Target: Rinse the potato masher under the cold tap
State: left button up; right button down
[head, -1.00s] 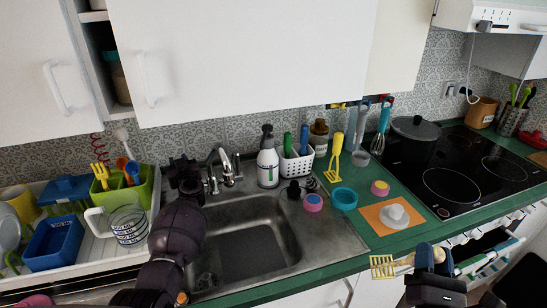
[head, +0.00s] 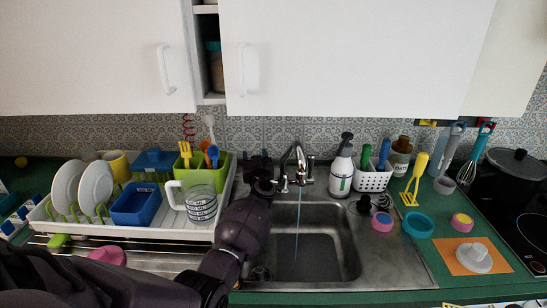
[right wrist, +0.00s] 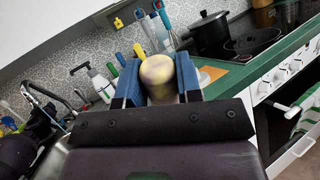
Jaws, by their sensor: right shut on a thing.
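The tap (head: 298,160) stands behind the metal sink (head: 345,235), and a thin stream of water (head: 298,220) falls from it into the basin. My left gripper (head: 264,172) is at the tap's left side, close to its handle; whether its jaws are open or whether it touches is unclear. My right gripper (right wrist: 158,82) shows in the right wrist view, shut on the potato masher (right wrist: 157,72), whose pale yellowish end faces the camera. In the head view only a yellowish sliver at the bottom right edge shows, away from the water.
A white dish rack (head: 150,232) with plates, a blue tub (head: 136,204) and a glass jug (head: 200,206) stands left of the sink. A spray bottle (head: 341,168), a white utensil basket (head: 372,181) and a yellow slotted utensil (head: 415,180) stand behind right. The basin looks clear.

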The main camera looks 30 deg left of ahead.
pick_arm(q)
jog(key=shift+s+d+f, duration=0.15)
jog(key=shift+s+d, duration=0.25)
jog(key=shift+d, duration=0.05)
pick_arm(e)
jog(key=shift+r, duration=0.15)
pick_arm(q)
jog(key=p+v, duration=0.1)
jog(key=v, duration=0.9)
jog(key=shift+s+d, duration=0.25)
jog(key=shift+s, duration=0.1)
pick_arm(e)
jog(key=shift+r, duration=0.6)
pick_arm(q)
jog(key=shift+f, duration=0.1)
